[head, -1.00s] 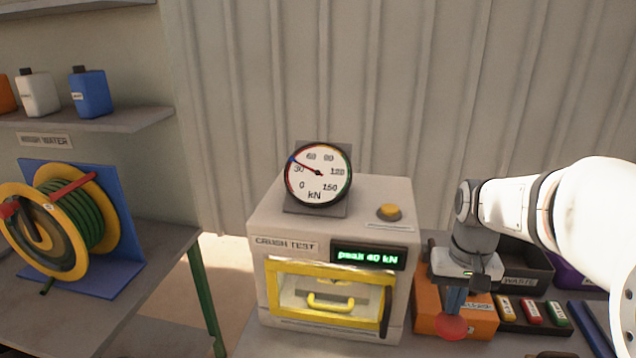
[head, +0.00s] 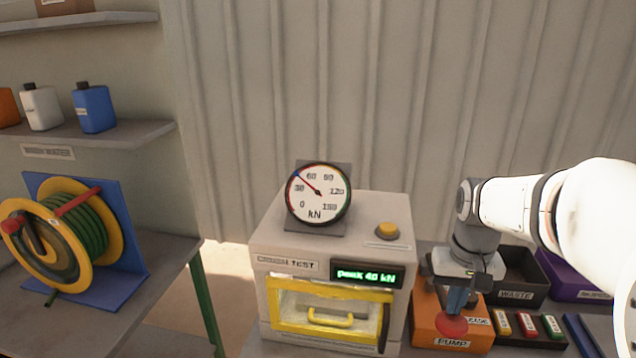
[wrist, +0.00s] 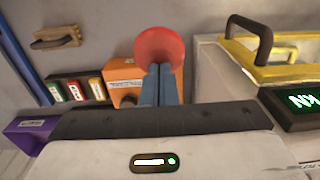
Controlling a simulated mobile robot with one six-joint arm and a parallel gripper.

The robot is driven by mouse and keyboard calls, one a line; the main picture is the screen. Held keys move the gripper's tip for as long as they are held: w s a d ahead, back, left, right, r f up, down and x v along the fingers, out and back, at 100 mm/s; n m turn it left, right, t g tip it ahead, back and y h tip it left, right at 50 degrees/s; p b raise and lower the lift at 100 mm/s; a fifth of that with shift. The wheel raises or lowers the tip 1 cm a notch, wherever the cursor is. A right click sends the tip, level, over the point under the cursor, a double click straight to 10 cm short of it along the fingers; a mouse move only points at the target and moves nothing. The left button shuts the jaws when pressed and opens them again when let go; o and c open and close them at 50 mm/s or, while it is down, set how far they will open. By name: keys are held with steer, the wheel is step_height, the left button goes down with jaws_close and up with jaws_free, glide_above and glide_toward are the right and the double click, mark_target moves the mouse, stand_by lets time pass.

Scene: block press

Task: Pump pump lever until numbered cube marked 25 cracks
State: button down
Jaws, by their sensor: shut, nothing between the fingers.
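My gripper (head: 455,308) is shut and empty, its blue fingers pointing down. The fingertips are at the red round knob (head: 452,326) of the pump lever; the wrist view shows the red knob (wrist: 160,48) at the ends of the fingers. The orange pump (head: 425,325) is behind and below it. The crush test press (head: 400,215) stands to the left, its yellow-framed door (head: 300,329) shut. The gauge (head: 330,205) needle points between 30 and 60. The green display (head: 366,275) seems to read peak 40 kN. I cannot make out the numbered cube.
A yellow button (head: 387,231) is on top of the press. A black waste bin (head: 515,296), a purple box (head: 572,278) and a rack with several coloured items (head: 527,324) lie right of the pump. A hose reel (head: 90,235) stands on the left bench.

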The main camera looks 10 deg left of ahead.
step_height(320, 180, up, 8)
steer(key=p, duration=0.5)
steer(key=shift+p, duration=0.3)
steer(key=w+r+n+g+b, duration=0.1)
steer(key=w+r+n+g, duration=0.3)
steer(key=n, duration=1.4)
steer(key=v, duration=0.4)
steer(key=shift+w, duration=0.25)
steer(key=shift+d+f, duration=0.1)
steer(key=shift+f, duration=0.15)
steer(key=x, duration=1.4)
steer(key=shift+p, duration=0.4)
